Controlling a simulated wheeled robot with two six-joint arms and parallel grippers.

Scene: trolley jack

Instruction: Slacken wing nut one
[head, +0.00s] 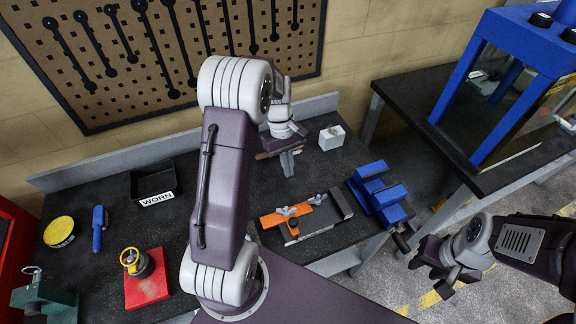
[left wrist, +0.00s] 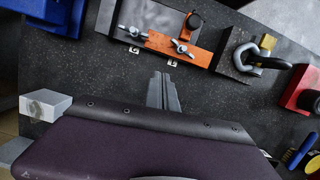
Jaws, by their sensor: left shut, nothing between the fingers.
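A dark flat fixture (head: 325,231) with an orange bar (head: 270,220) lies on the bench in the head view.
A blue vise (head: 379,195) stands right of the fixture, and a white block (head: 332,138) behind it. A dark block with a shackle (left wrist: 243,58) stands beside the fixture. A red block (head: 146,280) and a bin marked WORN (head: 153,182) are further left.

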